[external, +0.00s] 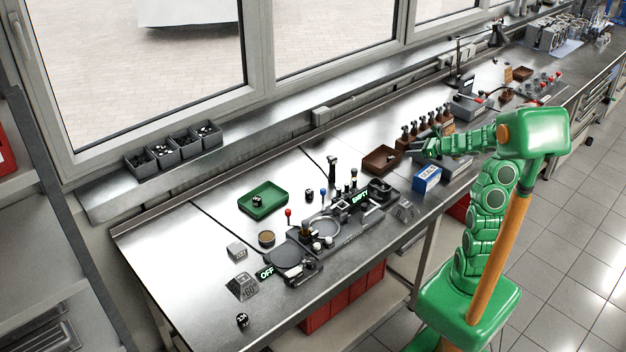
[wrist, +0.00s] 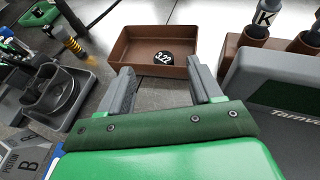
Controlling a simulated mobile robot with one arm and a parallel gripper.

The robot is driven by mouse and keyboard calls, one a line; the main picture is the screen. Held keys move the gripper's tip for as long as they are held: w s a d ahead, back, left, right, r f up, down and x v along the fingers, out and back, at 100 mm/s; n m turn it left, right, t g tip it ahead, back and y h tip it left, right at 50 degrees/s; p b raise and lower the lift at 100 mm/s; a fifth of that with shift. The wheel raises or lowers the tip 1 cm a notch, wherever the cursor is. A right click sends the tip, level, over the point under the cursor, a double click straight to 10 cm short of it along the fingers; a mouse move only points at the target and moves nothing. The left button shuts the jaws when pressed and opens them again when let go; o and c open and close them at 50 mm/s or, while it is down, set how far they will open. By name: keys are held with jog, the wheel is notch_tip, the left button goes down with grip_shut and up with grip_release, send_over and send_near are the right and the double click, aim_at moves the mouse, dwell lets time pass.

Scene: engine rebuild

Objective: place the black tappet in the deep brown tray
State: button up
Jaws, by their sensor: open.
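The deep brown tray (external: 381,159) stands on the metal bench, left of my gripper (external: 424,148). In the wrist view the brown tray (wrist: 127,46) is just ahead of my fingertips. A black tappet (wrist: 163,58) with white marking like "3.22" lies inside it, near the tray's front right part. My gripper (wrist: 160,82) is open and empty, its two grey fingers apart, pointing at the tray's near side. The tappet sits ahead of the gap between the fingers and does not appear to touch them. Inside the tray is hard to see externally.
A rack of upright parts (external: 425,124) stands close behind my gripper. A blue and white box (external: 427,178) is in front. A green tray (external: 263,201) holds a small black part. Another black part (external: 242,319) lies at the near bench end. The bench left of the green tray is mostly clear.

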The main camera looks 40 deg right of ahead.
jog(key=shift+v, duration=1.6)
jog(key=s+a+r+n+g+y, duration=0.1)
jog(key=s+a+r+n+g, duration=0.2)
jog(key=a+n, duration=0.55)
jog(key=s+a+r+n+g+y, duration=0.2)
jog(key=s+a+n+g, duration=0.1)
jog(key=a, duration=1)
jog(key=s+a+r+n+g+y, duration=0.1)
jog(key=s+a+r+n+g, duration=0.2)
jog(key=a+n, duration=0.5)
jog(key=s+a+n+g+h, duration=0.4)
jog(key=s+a, duration=0.3)
jog(key=s, duration=0.6)
jog(key=s+d+n+h, duration=0.2)
jog(key=s+n, duration=0.2)
jog(key=s, duration=0.2)
jog(key=s+d+n+g+h, duration=0.1)
jog(key=s+d+n+h, duration=0.2)
jog(key=s, duration=0.3)
jog(key=shift+s+n, duration=0.25)
jog(key=shift+n, duration=0.2)
